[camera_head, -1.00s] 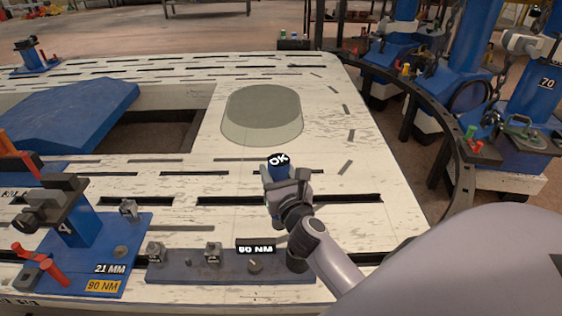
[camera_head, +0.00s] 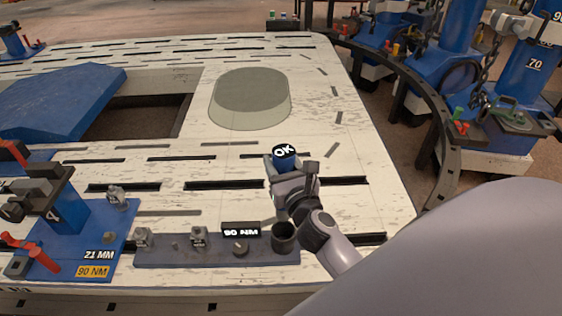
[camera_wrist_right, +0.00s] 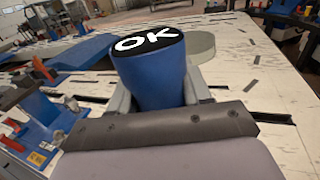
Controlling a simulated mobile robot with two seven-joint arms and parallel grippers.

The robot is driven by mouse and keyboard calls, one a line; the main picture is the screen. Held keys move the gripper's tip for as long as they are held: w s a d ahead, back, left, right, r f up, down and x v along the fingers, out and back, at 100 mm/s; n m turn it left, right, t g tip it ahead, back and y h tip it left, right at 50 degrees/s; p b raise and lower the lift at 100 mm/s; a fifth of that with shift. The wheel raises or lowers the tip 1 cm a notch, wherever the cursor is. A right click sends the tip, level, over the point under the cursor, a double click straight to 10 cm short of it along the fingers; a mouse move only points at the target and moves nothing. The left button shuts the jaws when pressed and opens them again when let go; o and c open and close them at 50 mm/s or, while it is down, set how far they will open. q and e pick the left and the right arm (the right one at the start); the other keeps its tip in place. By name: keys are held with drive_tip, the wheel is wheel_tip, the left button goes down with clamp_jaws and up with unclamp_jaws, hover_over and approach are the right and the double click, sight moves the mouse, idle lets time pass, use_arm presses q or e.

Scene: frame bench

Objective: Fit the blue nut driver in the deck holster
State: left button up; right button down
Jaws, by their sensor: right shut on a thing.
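My right gripper (camera_head: 288,178) is shut on the blue nut driver (camera_head: 284,162), whose dark cap reads "OK". The driver is held roughly upright above the white deck. In the right wrist view the blue nut driver (camera_wrist_right: 160,75) stands between the fingers, and its lower end is hidden. The deck holster appears to be the dark round cup (camera_head: 286,236) at the right end of a grey-blue strip. The cup's mouth is open and looks empty. The gripper is beyond the cup from the head camera, and the two are apart. My left gripper is not in view.
A blue fixture (camera_head: 75,245) with red handles stands to the left. The slotted white deck (camera_head: 350,200) is clear around the gripper. A curved dark rail (camera_head: 440,120) runs at right.

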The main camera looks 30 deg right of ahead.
drive_tip(key=shift+f+b, duration=2.2)
drive_tip(key=shift+f, duration=0.1)
drive_tip(key=shift+f+b, duration=0.35)
drive_tip(key=shift+f, duration=0.05)
drive_tip(key=shift+p, duration=0.3)
idle(0.4)
